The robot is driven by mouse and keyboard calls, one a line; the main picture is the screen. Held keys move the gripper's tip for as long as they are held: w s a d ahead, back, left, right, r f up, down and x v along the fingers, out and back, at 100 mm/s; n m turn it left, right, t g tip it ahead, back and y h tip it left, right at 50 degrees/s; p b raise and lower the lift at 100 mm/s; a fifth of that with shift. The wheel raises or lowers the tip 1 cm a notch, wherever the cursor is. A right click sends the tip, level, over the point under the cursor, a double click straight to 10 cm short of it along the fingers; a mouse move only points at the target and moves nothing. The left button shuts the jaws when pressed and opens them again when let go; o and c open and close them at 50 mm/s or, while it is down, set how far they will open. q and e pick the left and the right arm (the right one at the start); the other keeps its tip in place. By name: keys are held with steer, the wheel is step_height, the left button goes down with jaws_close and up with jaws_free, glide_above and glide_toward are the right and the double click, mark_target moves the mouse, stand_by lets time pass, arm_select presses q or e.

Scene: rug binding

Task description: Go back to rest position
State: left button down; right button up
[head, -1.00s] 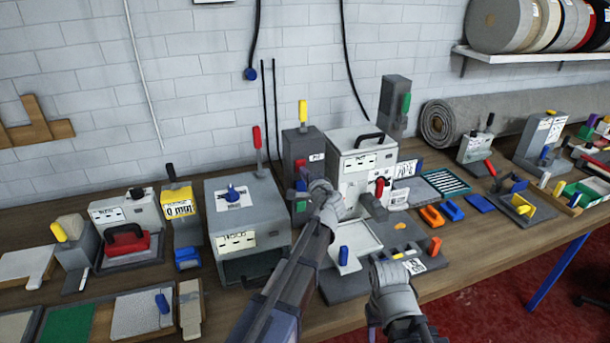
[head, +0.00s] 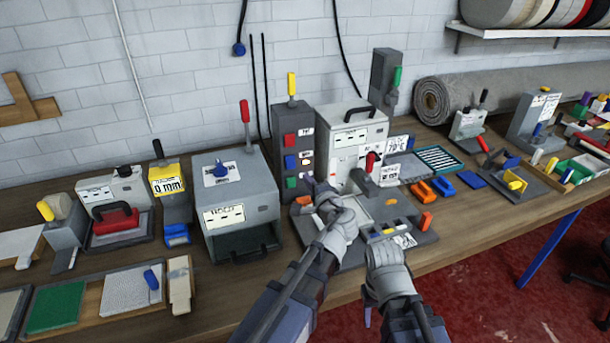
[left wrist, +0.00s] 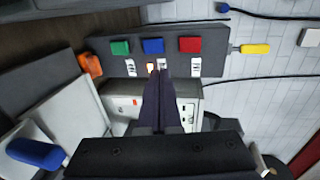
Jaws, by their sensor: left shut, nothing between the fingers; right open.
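My left gripper (head: 322,193) is over the bench in front of the dark button panel (head: 292,150) and the white machine (head: 358,138). Its fingers are together and empty; in the left wrist view the shut fingers (left wrist: 159,82) point towards the button panel (left wrist: 160,50), which has green, blue and red buttons. I cannot tell from the pictures whether the tips touch anything. My right gripper (head: 385,238) is lower right, over the front of the grey base plate (head: 415,238).
A grey box machine (head: 238,200) stands left of my left arm. Orange (head: 422,191) and blue (head: 444,186) blocks lie right of the plate. A blue-handled piece (left wrist: 35,153) is near the left gripper in the wrist view. Open floor (head: 480,290) lies before the bench.

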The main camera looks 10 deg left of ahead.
arm_select(q)
steer(key=shift+s+d, duration=0.1)
steer(key=shift+d, duration=0.05)
stand_by(0.3)
steer(key=s+d+f+n+g+h, duration=0.1)
steer(key=s+d+f+n+g, duration=0.1)
steer(key=s+f, duration=0.3)
steer(key=s+d+f+n+g+h, duration=0.2)
steer(key=s+f+g, duration=0.3)
steer(key=s+f, duration=0.1)
steer(key=s+d+f+n+g+h, duration=0.2)
steer(key=s+f+n+g, duration=0.1)
steer(key=s+f, duration=0.2)
steer(key=shift+s+d+f, duration=0.1)
steer(key=shift+s+d, duration=0.05)
steer(key=shift+s, duration=0.55)
steer(key=shift+s+d+f, duration=0.1)
steer(key=shift+s+d, duration=0.05)
steer(key=shift+s, duration=0.5)
steer(key=s+d+f+g+h, duration=0.1)
steer(key=s+d+g+h, duration=0.1)
steer(key=s, duration=0.4)
steer(key=d+g, duration=0.1)
steer(key=d, duration=0.1)
steer(key=shift+s+d+f+h, duration=0.2)
steer(key=shift+s+d+h, duration=0.1)
steer(key=shift+s+d, duration=0.1)
steer(key=shift+w, duration=0.1)
